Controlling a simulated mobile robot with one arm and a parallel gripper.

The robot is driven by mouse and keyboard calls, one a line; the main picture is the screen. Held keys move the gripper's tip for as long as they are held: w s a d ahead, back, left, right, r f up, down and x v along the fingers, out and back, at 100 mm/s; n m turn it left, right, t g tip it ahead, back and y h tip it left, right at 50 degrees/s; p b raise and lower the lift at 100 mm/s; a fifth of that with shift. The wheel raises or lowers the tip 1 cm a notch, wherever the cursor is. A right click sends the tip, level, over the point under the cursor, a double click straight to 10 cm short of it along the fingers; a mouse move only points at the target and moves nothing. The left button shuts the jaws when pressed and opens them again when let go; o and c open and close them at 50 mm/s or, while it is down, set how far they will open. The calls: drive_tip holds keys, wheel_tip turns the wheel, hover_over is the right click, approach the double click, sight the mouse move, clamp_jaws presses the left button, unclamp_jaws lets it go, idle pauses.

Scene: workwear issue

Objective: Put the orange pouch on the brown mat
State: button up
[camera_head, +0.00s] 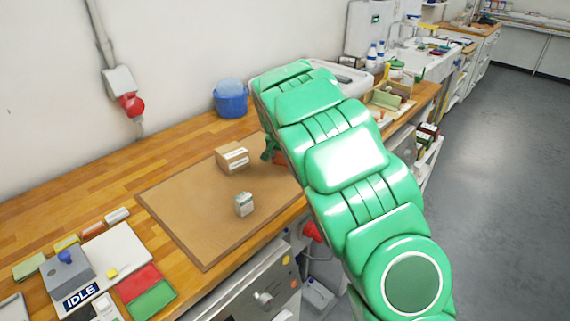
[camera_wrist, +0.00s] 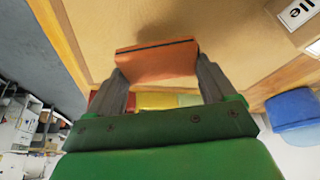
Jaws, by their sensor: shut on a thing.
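The orange pouch (camera_wrist: 155,60) is between the two fingers of my gripper (camera_wrist: 160,70) in the wrist view, and the gripper is shut on it. In the head view only a small orange patch (camera_head: 279,157) shows beside my green arm, which hides most of the pouch and gripper (camera_head: 269,149). The brown mat (camera_head: 190,225) lies on the wooden bench, and the pouch is near its far right corner. In the wrist view the mat (camera_wrist: 225,25) shows beyond the pouch. I cannot tell whether the pouch touches anything.
A cardboard box (camera_head: 232,158) and a small grey-white box (camera_head: 244,205) stand on the mat. The mat's near left part is clear. A blue bucket (camera_head: 230,99) stands behind it. A pale board (camera_head: 120,250) with small items lies at left, beside red and green pieces (camera_head: 150,297).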

sight(284, 159)
drive_tip(key=shift+w+f, duration=0.45)
drive_tip(key=shift+f, duration=1.6)
drive_tip(key=shift+f, duration=0.1)
drive_tip(key=o, duration=0.9)
drive_tip(key=shift+c, duration=0.2)
drive_tip(key=v, duration=1.2)
